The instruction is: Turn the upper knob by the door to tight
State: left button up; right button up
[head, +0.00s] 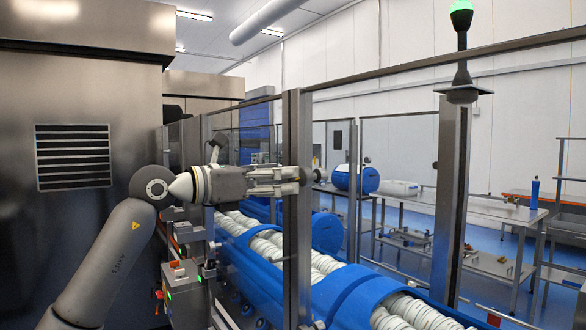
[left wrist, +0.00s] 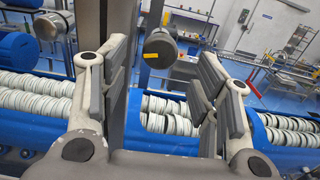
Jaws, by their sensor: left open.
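My left gripper (head: 284,180) reaches in from the left in the head view, with its fingers level and pointing right at a metal post (head: 297,230) of the glazed guard. In the left wrist view the gripper (left wrist: 165,72) is open, its padded fingers apart. A dark round knob (left wrist: 160,47) on a post shows between and beyond the fingertips. I cannot tell whether they touch it. In the head view a small grey round part (head: 320,174) shows just right of the post and may be this knob. My right gripper is in neither view.
Blue carriers (head: 262,278) with stacked white rings run behind the clear guard panels. A second dark cylinder (left wrist: 46,24) is at the upper left in the left wrist view. A control box (head: 183,290) stands below my left arm. A steel cabinet (head: 75,95) fills the left.

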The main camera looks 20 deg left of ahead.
aim_at(301, 176)
pick_arm(q)
jog(key=p+x, duration=0.1)
jog(key=x, duration=0.2)
jog(key=shift+w+d, duration=0.25)
jog(key=shift+w, duration=0.05)
jog(key=c, duration=1)
jog(key=shift+c, duration=0.2)
